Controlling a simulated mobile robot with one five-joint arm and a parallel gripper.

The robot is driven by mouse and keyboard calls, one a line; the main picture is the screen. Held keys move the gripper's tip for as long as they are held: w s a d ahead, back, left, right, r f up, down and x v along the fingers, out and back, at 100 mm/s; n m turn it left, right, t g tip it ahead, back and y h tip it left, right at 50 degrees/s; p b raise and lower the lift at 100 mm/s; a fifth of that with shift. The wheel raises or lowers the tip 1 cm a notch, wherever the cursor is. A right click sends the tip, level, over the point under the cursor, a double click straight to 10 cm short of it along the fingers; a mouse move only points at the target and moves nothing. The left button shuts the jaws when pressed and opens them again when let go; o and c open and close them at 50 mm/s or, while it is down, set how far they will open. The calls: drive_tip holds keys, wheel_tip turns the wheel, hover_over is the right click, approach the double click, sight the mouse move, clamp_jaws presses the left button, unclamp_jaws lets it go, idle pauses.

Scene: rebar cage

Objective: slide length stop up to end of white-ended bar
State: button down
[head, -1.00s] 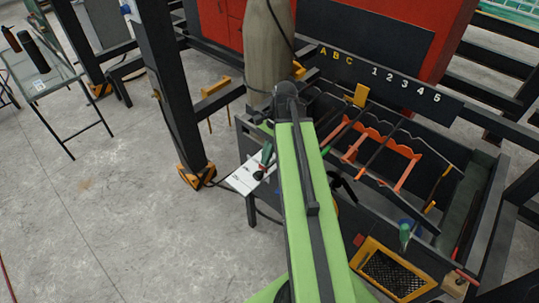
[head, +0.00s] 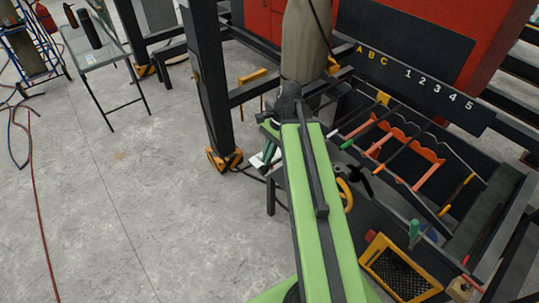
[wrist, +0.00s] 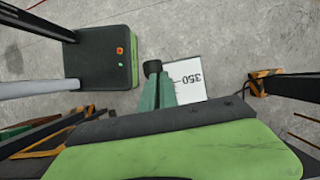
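The white-ended bar (head: 332,133) lies across the bench in the head view, its pale end at the left of the rack. My gripper (wrist: 156,74) shows in the wrist view as dark green tapered fingers close together, with a black knob-like piece at the tip. I cannot tell whether the fingers hold it. A white card (wrist: 193,78) marked 350 is beside the fingertips. In the head view my gripper (head: 268,153) is mostly hidden by my arm, left of the bench and apart from the bar. I cannot surely identify the length stop.
A bench with an orange notched rack (head: 420,165) holds several bars, one green-ended (head: 347,144). A yellow crate (head: 400,270) stands at its front. A dark post with a yellow foot (head: 223,160) is left of my arm.

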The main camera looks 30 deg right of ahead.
drive_tip(key=shift+d, duration=0.25)
drive_tip(key=shift+w+d, duration=0.1)
drive_tip(key=shift+d, duration=0.15)
drive_tip(key=d, duration=0.3)
drive_tip(key=shift+w+d, duration=0.15)
drive_tip(key=shift+w, duration=0.25)
drive_tip(key=s+p+v, duration=0.1)
drive_tip(key=p+v, duration=0.9)
drive_tip(key=w+a+f+n+h+b, duration=0.1)
drive_tip(key=a+f+n+h+b, duration=0.1)
drive_tip(key=a+n, duration=0.6)
drive_tip(key=w+a+f+n+h+b, duration=0.1)
drive_tip(key=a+f+n+h+b, duration=0.1)
drive_tip(key=a+n, duration=0.6)
drive_tip(key=a+f+b, duration=0.1)
drive_tip(key=a+f, duration=0.1)
drive_tip(key=a, duration=0.5)
drive_tip(key=shift+w+t, duration=0.25)
drive_tip(key=shift+t, duration=0.15)
